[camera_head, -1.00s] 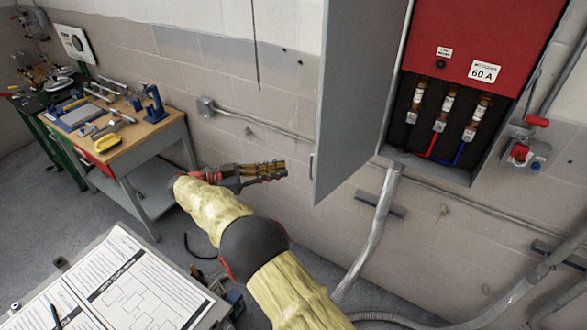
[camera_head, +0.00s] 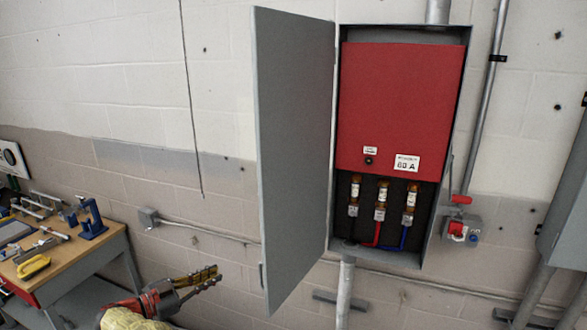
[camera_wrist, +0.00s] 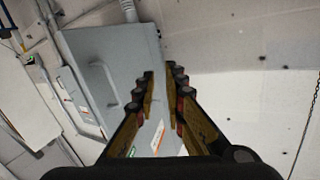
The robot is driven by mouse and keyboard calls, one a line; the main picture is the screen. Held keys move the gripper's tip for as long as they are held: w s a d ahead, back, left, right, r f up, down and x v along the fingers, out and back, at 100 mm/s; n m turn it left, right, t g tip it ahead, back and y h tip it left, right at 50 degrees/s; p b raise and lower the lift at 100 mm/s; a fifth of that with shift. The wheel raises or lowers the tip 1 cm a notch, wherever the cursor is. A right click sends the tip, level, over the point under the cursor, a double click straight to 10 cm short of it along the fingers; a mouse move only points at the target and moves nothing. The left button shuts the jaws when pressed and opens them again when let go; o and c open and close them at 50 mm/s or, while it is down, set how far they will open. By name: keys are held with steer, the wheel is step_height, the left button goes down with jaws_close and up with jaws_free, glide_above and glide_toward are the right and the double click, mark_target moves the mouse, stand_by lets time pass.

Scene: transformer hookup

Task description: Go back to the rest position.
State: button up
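My gripper (camera_head: 216,276) is at the bottom of the head view, left of the open cabinet door (camera_head: 292,150), pointing right. The wrist view shows its two fingers (camera_wrist: 160,82) apart with nothing between them. Behind them in the wrist view is a grey panel (camera_wrist: 95,55) with labels. In the head view the grey cabinet holds a red panel (camera_head: 400,105) marked 60 A. Below it, three fuses (camera_head: 382,192) sit in a row, with red and blue wires under them.
A workbench (camera_head: 70,262) with tools stands at the left. Conduit (camera_head: 345,295) runs down from the cabinet. Another grey box (camera_head: 568,205) is at the right edge.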

steer(key=w+a+f+n+y+b, duration=0.1)
steer(key=a+f+n+y, duration=0.2)
steer(key=a+n+y, duration=0.45)
steer(key=w+a+f+n+y, duration=0.2)
steer(key=a+f+n+y, duration=0.15)
steer(key=a+y, duration=0.65)
steer(key=s+d+r+g+h+b, duration=0.1)
steer(key=s+d+b, duration=0.3)
steer(key=s+d, duration=0.9)
steer(key=s+d+r+g+h+b, duration=0.1)
steer(key=s+d, duration=1.2)
steer(key=d, duration=1.6)
steer(key=s+d+r+g+h+b, duration=0.1)
steer(key=s+d+g+h+b, duration=0.2)
steer(key=s+d, duration=1.1)
steer(key=d+g+b, duration=0.1)
steer(key=d+b, duration=0.2)
steer(key=d, duration=0.4)
steer(key=shift+r+b, duration=0.15)
steer(key=shift+b, duration=0.2)
steer(key=shift+d, duration=0.25)
